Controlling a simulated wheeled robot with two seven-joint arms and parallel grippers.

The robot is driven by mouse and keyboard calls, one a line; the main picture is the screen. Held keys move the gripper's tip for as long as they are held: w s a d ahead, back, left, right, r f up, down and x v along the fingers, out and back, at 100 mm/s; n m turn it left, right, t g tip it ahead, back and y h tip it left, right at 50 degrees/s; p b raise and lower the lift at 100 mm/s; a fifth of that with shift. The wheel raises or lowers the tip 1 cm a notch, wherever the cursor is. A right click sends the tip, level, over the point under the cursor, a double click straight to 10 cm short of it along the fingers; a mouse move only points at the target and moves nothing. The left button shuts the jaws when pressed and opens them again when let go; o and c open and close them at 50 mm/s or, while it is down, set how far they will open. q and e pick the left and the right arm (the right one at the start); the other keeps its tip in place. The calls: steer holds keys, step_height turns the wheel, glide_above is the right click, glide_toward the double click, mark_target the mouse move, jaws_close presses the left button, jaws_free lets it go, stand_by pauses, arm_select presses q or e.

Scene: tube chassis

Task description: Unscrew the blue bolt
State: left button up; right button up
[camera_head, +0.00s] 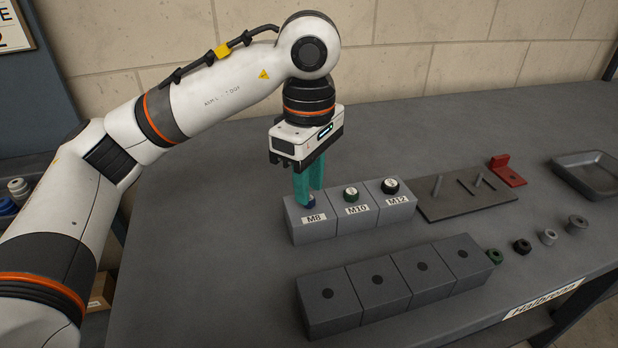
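My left gripper (308,200) reaches straight down over the grey block marked M8 (311,228). Its two teal fingers are at the blue bolt (311,205), which sits upright in the top of that block. My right gripper is not in view.
Blocks M10 (357,212) and M12 (396,202) adjoin on the right, holding a green and a black bolt. A grey plate (466,197) with pegs, a red bracket (508,170) and a tray (590,175) lie farther right. Several holed blocks (327,297) stand in front, with loose parts alongside.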

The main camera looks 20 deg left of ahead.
arm_select(q)
steer(key=m, duration=1.9)
steer(key=shift+m, duration=0.7)
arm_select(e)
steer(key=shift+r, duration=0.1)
arm_select(q)
steer(key=shift+f, duration=0.15)
steer(key=shift+f+b, duration=0.7)
steer(key=shift+b, duration=0.05)
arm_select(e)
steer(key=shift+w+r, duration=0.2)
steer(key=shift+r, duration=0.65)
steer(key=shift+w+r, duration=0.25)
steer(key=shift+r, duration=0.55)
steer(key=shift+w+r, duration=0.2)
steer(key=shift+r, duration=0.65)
